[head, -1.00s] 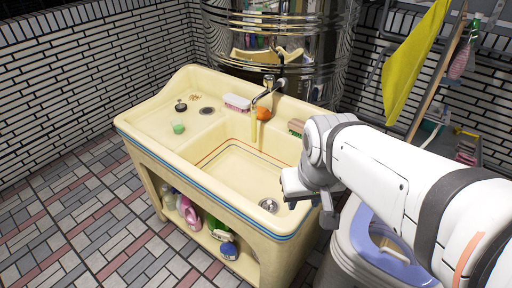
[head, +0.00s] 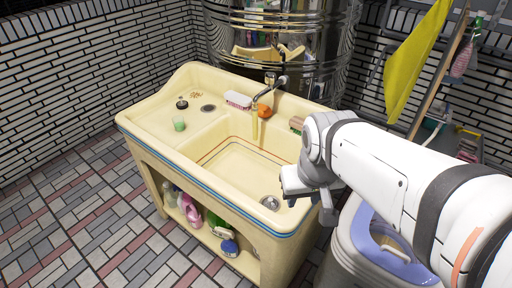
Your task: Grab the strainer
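The strainer (head: 270,202) looks like a small round metal piece at the near right corner of the sink basin floor. The cream sink (head: 225,208) stands in the middle of the view. My gripper (head: 290,201) hangs over the right side of the basin, just right of the strainer in the picture. Its fingertips are small and partly hidden by the wrist, so I cannot tell if they are open or shut. I see nothing held in it.
A faucet (head: 270,90) rises at the basin's back, with an orange item (head: 264,110) near it. A green cup (head: 179,123) and a soap box (head: 238,99) sit on the sink top. Bottles (head: 190,208) fill the shelf below.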

